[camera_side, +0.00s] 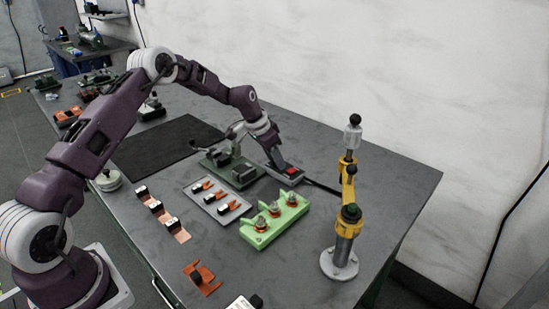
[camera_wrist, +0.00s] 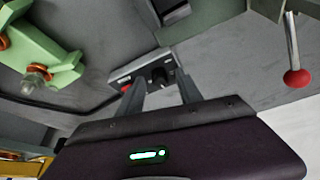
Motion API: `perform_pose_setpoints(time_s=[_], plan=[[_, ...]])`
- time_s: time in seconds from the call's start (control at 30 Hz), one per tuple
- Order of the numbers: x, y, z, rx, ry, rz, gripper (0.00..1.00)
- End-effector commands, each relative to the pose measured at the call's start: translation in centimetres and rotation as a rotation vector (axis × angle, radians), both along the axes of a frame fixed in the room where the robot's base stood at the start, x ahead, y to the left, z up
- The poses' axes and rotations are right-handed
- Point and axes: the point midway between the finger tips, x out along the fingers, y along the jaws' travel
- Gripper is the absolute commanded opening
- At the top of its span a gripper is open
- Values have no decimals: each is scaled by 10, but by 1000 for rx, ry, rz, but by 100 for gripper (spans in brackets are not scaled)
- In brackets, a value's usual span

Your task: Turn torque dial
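The torque dial (camera_wrist: 161,76) looks like a small black knob on a grey control box (camera_wrist: 146,69) in the wrist view. The box also has a red part (camera_wrist: 125,87) at its left end. My gripper (camera_wrist: 160,82) is open, with its two dark fingers apart and the dial showing between their tips. I cannot tell whether either finger touches the dial. In the side view, my gripper (camera_side: 277,157) points down at the control box (camera_side: 288,174), whose red part shows. The dial is hidden there by my gripper.
A green fixture (camera_side: 262,236) with copper-ringed posts stands in front of the box. A green-grey press (camera_side: 232,171) with a lever is left of it. A red ball handle (camera_wrist: 297,78) shows in the wrist view. A yellow tool stand (camera_side: 345,225) is at right.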

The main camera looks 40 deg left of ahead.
Motion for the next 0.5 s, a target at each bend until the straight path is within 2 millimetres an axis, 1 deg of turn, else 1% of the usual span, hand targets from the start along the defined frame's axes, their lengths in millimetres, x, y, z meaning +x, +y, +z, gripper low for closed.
perform_pose_setpoints(time_s=[0.1, 0.17, 0.3, 0.4, 0.5], plan=[[0, 0, 2, 1, -1, 0, 43], [-2, 1, 8, 0, -2, 0, 43], [-13, 4, 36, 1, -4, 1, 43], [-20, 6, 53, 1, -1, 0, 43], [-25, 7, 63, 1, -1, 0, 43]])
